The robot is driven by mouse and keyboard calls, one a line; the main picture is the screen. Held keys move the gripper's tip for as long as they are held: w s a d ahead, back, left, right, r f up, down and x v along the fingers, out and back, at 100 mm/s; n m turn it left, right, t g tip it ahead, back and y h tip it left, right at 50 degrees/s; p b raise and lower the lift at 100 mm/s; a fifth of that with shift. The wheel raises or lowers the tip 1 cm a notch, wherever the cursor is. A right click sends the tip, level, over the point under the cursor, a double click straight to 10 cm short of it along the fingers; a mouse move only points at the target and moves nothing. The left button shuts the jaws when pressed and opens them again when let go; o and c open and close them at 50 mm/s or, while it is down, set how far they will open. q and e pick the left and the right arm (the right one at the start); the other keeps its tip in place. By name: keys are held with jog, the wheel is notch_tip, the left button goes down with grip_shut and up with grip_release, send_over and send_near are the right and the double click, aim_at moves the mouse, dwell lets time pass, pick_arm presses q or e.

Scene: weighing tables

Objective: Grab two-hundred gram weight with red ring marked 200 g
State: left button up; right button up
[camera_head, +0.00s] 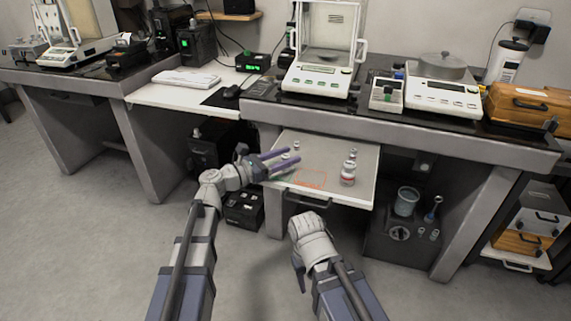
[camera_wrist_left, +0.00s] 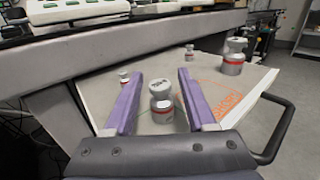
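My left gripper (camera_head: 288,160) is open over the pulled-out drawer shelf. In the left wrist view its two purple fingers (camera_wrist_left: 160,98) lie on either side of a silver knobbed weight (camera_wrist_left: 161,102) with a red ring, with a gap on each side. The mark on its top is too blurred to read surely. A larger-looking red-ringed weight (camera_head: 348,173) stands upright at the shelf's right and also shows in the left wrist view (camera_wrist_left: 233,58). My right arm is low in front of the shelf; its fingers are not visible.
Smaller weights stand on the shelf (camera_head: 335,192): one behind the large weight (camera_head: 353,153), one at the back left (camera_head: 297,146). An orange outlined marking (camera_head: 312,180) lies on the shelf. The bench above holds balances (camera_head: 440,92). The floor in front is clear.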

aim_at(286, 156)
pick_arm(q)
grip_shut()
dwell(0.7)
notch_tip(286, 156, up, 10)
jog(key=p, duration=1)
